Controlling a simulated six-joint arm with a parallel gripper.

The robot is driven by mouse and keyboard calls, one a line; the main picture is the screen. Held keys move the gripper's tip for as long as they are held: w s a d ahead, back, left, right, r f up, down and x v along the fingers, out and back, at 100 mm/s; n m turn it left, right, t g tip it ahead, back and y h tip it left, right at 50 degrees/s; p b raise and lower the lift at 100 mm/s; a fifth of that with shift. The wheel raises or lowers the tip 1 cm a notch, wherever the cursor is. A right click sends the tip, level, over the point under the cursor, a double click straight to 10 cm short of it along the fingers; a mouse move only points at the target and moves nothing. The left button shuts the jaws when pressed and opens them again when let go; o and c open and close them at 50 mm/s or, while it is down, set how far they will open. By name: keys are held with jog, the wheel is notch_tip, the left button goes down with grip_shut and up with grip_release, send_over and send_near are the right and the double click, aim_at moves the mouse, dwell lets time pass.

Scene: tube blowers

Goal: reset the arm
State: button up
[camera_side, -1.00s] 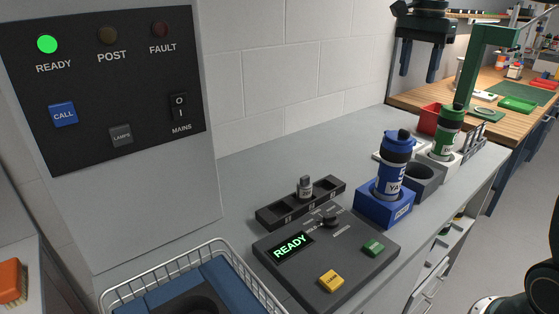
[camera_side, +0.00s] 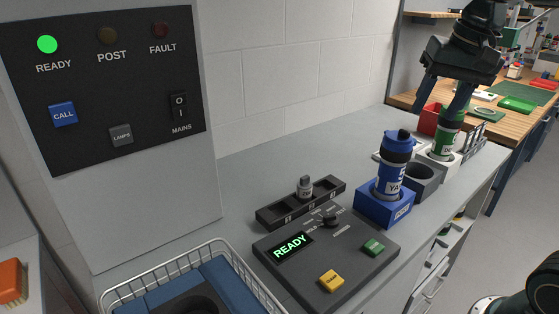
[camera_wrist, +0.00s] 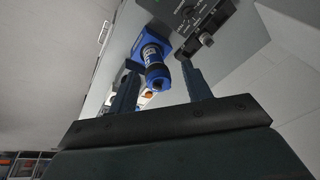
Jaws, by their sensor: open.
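My gripper (camera_side: 441,103) is open and empty at the upper right of the side view. It hangs above the far end of the bench, with one finger in front of the green-labelled bottle (camera_side: 446,138) in the picture. In the wrist view my gripper's fingers (camera_wrist: 160,68) are spread, with the blue bottle (camera_wrist: 154,60) showing between them, apart from both. In the side view the blue bottle (camera_side: 391,180) stands upright in a blue holder (camera_side: 375,210). The green-labelled bottle stands in a white holder.
A grey holder (camera_side: 424,182) with an open top stands between the bottles. A control box (camera_side: 345,260) reads READY, near a dark rack (camera_side: 270,214) with a small grey piece. The wall panel (camera_side: 85,90) has its green READY lamp lit. A wire basket (camera_side: 218,247) is at the front.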

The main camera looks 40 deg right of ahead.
jog(key=s+a+f+n+t, duration=0.2)
jog(key=s+a+f+n, duration=0.3)
jog(key=s+f+n, duration=0.3)
jog(key=shift+s+a+f+t+y, duration=0.15)
jog(key=shift+s+f+t+y, duration=0.25)
jog(key=shift+s, duration=0.75)
jog(key=shift+o, duration=0.2)
jog(key=shift+w, duration=0.15)
